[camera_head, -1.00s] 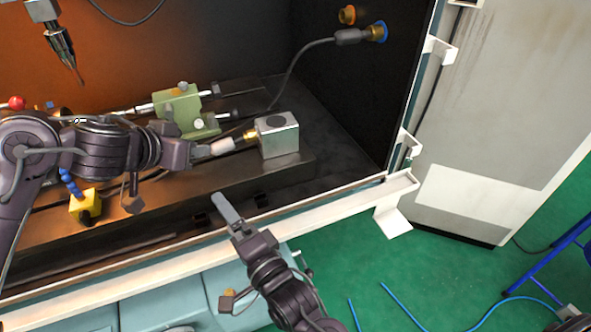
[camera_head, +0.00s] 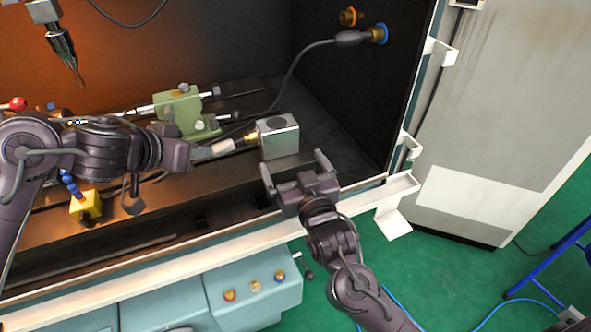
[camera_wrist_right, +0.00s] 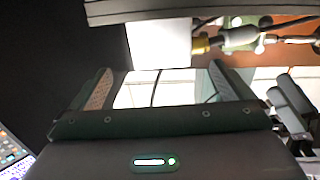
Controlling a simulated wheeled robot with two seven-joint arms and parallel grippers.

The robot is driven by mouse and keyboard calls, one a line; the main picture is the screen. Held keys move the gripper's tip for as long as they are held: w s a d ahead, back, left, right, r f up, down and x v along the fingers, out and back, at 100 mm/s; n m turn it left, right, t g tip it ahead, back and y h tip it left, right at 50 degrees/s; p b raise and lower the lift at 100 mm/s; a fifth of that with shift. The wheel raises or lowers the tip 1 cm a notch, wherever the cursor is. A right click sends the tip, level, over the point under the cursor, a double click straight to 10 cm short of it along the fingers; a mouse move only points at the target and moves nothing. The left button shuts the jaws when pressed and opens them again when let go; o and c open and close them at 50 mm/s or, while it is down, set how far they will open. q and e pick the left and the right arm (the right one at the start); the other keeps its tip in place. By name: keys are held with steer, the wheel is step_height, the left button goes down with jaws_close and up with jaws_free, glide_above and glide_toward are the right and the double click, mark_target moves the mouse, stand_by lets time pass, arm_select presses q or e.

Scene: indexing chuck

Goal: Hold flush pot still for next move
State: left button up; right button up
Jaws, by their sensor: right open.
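The flush pot, which I take to be the silvery block (camera_head: 279,141) with a dark round top, stands upright on the machine bed. A brass fitting (camera_head: 251,136) is on its left side. My right gripper (camera_head: 296,172) is open and empty just in front of the pot, apart from it. In the right wrist view the pot's pale face (camera_wrist_right: 158,45) shows beyond the open fingers (camera_wrist_right: 160,72). My left gripper (camera_head: 197,152) is at a pale connector (camera_head: 222,147) in line with the fitting. Its fingers are seen edge-on, so its grip is unclear.
A green fixture (camera_head: 186,112) stands behind and left of the pot. A dark hose (camera_head: 292,75) hangs from a wall port (camera_head: 377,33). The white enclosure sill (camera_head: 215,246) runs below my right gripper. A yellow block (camera_head: 86,206) is under my left arm.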

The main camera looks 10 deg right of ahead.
mark_target(281, 144)
steer(key=w, duration=0.6)
steer(key=shift+w+a, duration=0.3)
steer(key=shift+a, duration=0.05)
steer(key=c, duration=1.1)
steer(key=o, duration=0.5)
steer(key=c, duration=0.4)
steer(key=shift+s+f, duration=0.1)
steer(key=shift+f, duration=0.25)
